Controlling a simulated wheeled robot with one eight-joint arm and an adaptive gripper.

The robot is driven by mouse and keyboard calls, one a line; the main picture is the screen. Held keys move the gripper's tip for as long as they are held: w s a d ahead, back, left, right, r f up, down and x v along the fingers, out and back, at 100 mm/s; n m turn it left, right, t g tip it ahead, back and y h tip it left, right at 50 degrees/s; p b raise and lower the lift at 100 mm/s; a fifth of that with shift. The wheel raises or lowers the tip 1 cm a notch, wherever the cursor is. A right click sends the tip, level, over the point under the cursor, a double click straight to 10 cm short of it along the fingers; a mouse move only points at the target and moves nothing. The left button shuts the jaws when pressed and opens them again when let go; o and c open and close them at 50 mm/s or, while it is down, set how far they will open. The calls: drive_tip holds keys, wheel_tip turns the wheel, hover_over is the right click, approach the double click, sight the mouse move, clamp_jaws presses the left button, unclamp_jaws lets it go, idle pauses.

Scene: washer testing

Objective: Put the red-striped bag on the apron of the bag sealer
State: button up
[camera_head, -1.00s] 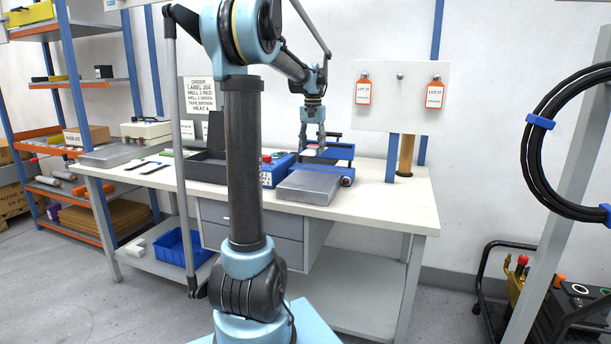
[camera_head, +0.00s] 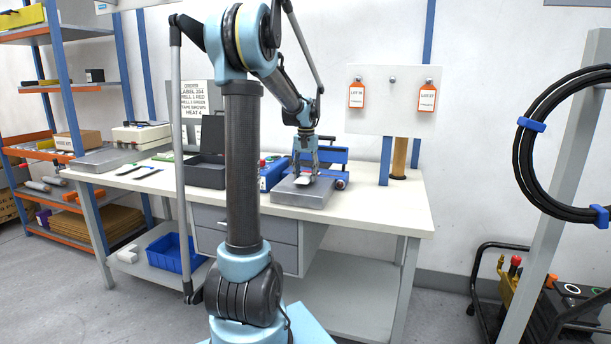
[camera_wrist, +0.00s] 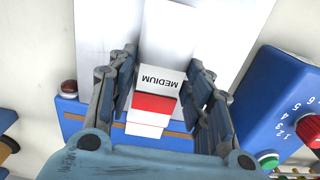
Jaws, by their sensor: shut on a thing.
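The red-striped bag (camera_wrist: 155,104) is white with a red band and a "MEDIUM" label. My gripper (camera_wrist: 160,92) is shut on it, with a finger on each side. In the head view the bag (camera_head: 303,180) shows small and pale below my gripper (camera_head: 305,170), over the apron. The bag sealer (camera_head: 334,156) is blue, and its grey metal apron (camera_head: 312,198) sits at the front. In the wrist view the apron (camera_wrist: 235,25) lies behind the bag. I cannot tell whether the bag touches the apron.
A blue control box (camera_wrist: 285,100) with a dial, green button and red knob stands beside the apron. A black open case (camera_head: 208,172) is left on the white bench (camera_head: 395,205). Orange lot tags (camera_head: 356,96) hang on a panel behind. The bench's right end is clear.

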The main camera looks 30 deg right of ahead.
sight(306, 174)
drive_tip(key=shift+f, duration=0.1)
drive_tip(key=o, duration=1.1)
wheel_tip(306, 174, up, 12)
drive_tip(key=s+a+f+n, duration=0.2)
drive_tip(key=s+a+n, duration=0.1)
drive_tip(key=a, duration=1.3)
drive_tip(key=s+a+f+n+t, duration=0.1)
drive_tip(key=s+a+f, duration=0.2)
drive_tip(key=a, duration=0.3)
drive_tip(key=s+a+f+n, duration=0.1)
drive_tip(key=s+a+f, duration=0.15)
drive_tip(key=a, duration=0.35)
drive_tip(key=s+a+f+n, duration=0.1)
drive_tip(key=s+a+f, duration=0.3)
drive_tip(key=s+f, duration=0.1)
drive_tip(key=s+a+f+n, duration=0.2)
drive_tip(key=s+a+f, duration=0.2)
drive_tip(key=s+f, duration=0.1)
drive_tip(key=s+a+f+n+t, duration=0.1)
drive_tip(key=s+a+f+n, duration=0.1)
drive_tip(key=s+a+f, duration=0.2)
drive_tip(key=shift+s+a+f, duration=0.1)
drive_tip(key=shift+s+f, duration=0.15)
drive_tip(key=shift+f, duration=0.5)
drive_tip(key=shift+s+a+f, duration=0.1)
drive_tip(key=shift+s+f, duration=0.1)
drive_tip(key=shift+f, duration=0.5)
